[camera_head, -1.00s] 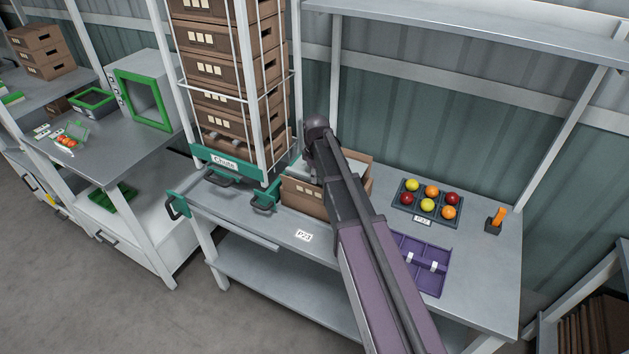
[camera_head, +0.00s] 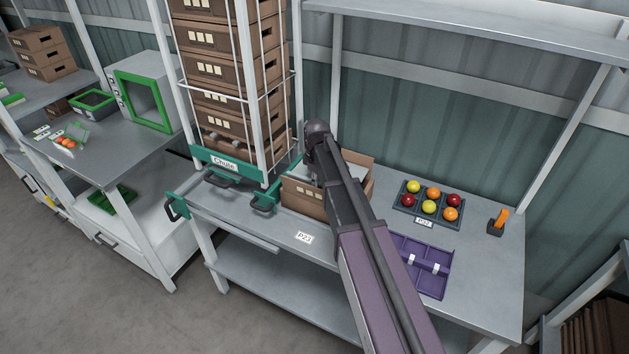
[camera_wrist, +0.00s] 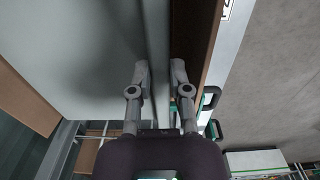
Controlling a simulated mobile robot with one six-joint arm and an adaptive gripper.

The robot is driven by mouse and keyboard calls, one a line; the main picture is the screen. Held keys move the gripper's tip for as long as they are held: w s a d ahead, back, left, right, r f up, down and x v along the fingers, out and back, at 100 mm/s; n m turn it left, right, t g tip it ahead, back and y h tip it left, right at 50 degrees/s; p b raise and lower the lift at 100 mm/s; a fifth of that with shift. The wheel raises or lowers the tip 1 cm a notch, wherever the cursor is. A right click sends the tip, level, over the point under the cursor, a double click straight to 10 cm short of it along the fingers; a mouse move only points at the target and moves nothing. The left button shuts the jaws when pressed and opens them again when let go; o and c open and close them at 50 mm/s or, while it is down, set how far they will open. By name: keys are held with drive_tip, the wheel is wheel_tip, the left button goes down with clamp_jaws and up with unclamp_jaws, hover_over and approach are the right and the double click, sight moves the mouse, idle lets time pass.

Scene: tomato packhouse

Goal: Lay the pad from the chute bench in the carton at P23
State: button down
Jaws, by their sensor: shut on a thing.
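The pad (camera_wrist: 75,55) is a broad grey sheet, seen between the brown carton walls (camera_wrist: 205,45). A light grey patch shows in the carton in the head view, mostly behind my arm. My fingertips are hidden there. I cannot tell whether the pad touches the carton floor.
The chute (camera_head: 223,163) with stacked cartons rises at the carton's left. A dark tray of red, yellow and orange tomatoes (camera_head: 428,207) and a purple divided tray (camera_head: 438,252) lie to the right. An orange-handled item (camera_head: 500,219) stands near the right end.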

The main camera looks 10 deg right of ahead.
drive_tip(key=shift+s, duration=0.1)
idle(0.4)
idle(0.3)
drive_tip(key=c, duration=0.5)
unclamp_jaws()
drive_tip(key=shift+s+r, duration=0.1)
drive_tip(key=shift+r, duration=0.1)
drive_tip(key=shift+r+p, duration=2.15)
drive_tip(key=shift+p, duration=0.25)
drive_tip(key=s+d+m, duration=0.2)
drive_tip(key=s+m, duration=0.3)
drive_tip(key=s, duration=0.6)
drive_tip(key=s+d+m, duration=0.2)
drive_tip(key=s+m, duration=0.3)
drive_tip(key=s, duration=0.6)
drive_tip(key=shift+s+m, duration=0.4)
